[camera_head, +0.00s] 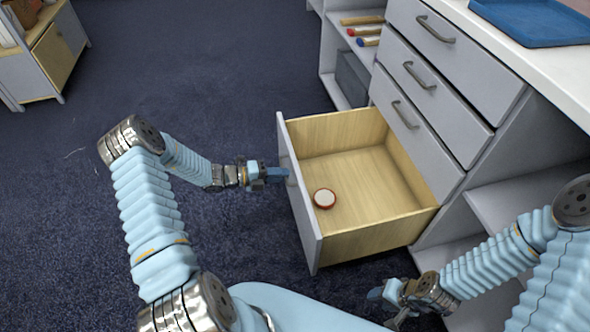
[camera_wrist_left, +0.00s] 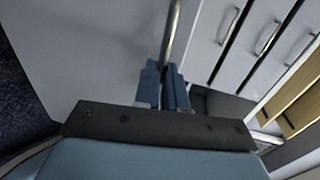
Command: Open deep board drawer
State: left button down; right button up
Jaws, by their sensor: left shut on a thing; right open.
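The deep bottom drawer (camera_head: 362,190) of the grey cabinet is pulled well out, showing its wooden inside. A small round red-and-white item (camera_head: 324,198) lies on its floor near the front. My left gripper (camera_head: 283,173) is at the outer side of the drawer front. In the left wrist view its blue fingers (camera_wrist_left: 167,88) are shut on the metal bar handle (camera_wrist_left: 173,35). In the head view the handle is mostly hidden by the fingers. My right gripper (camera_head: 388,300) is open and empty, low in front of the cabinet, apart from the drawer.
Three closed drawers with bar handles (camera_head: 419,75) sit above the open one. A blue tray (camera_head: 537,20) lies on the white top. A shelf unit (camera_head: 45,45) stands far left. Carpet (camera_head: 200,60) left of the drawer is free.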

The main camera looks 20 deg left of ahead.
pick_arm(q)
jog(key=shift+v, duration=0.95)
jog(key=shift+f, duration=0.25)
jog(key=c, duration=1.2)
grip_release()
jog(key=v, duration=1.4)
